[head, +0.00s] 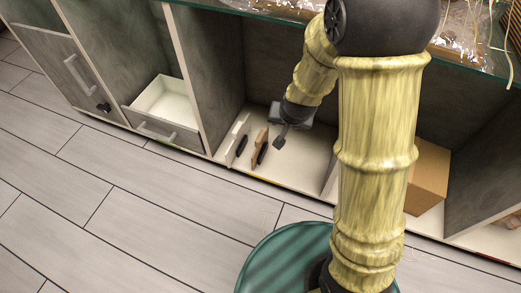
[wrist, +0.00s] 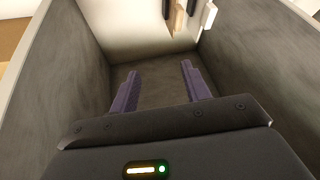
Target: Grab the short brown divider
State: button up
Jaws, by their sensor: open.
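The short brown divider (head: 259,141) stands upright in the open lower compartment in the head view, with a dark piece on its side. It also shows at the top edge of the wrist view (wrist: 179,17), partly cut off. A white divider (head: 237,136) stands just left of it in the head view; it shows to its right in the wrist view (wrist: 208,18). My gripper (head: 280,141) is inside the compartment, to the right of the brown divider and apart from it. In the wrist view, its two purple fingers (wrist: 160,68) are spread with nothing between them.
Grey compartment walls (wrist: 75,45) stand on both sides. An open white drawer (head: 162,100) is to the left of the compartment, and a cardboard box (head: 428,175) to the right. A glass top (head: 260,12) lies above.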

jog(key=w+a+f+m+t+h, duration=0.1)
jog(key=w+a+f+t+h, duration=0.1)
jog(key=w+a+f, duration=0.35)
jog(key=w+a+f+m+t+h, duration=0.1)
jog(key=w+a+f+t, duration=0.15)
jog(key=a+f, duration=0.6)
jog(key=t+h, duration=0.4)
jog(key=t, duration=0.3)
send_near(260, 146)
jog(key=s+a, duration=0.1)
jog(key=s+a+r, duration=0.1)
jog(key=s+a, duration=0.1)
jog(key=shift+s+a+r, duration=0.15)
jog(key=shift+a, duration=0.05)
jog(key=b+x, duration=0.5)
jog(key=x, duration=0.7)
jog(key=shift+b, duration=0.3)
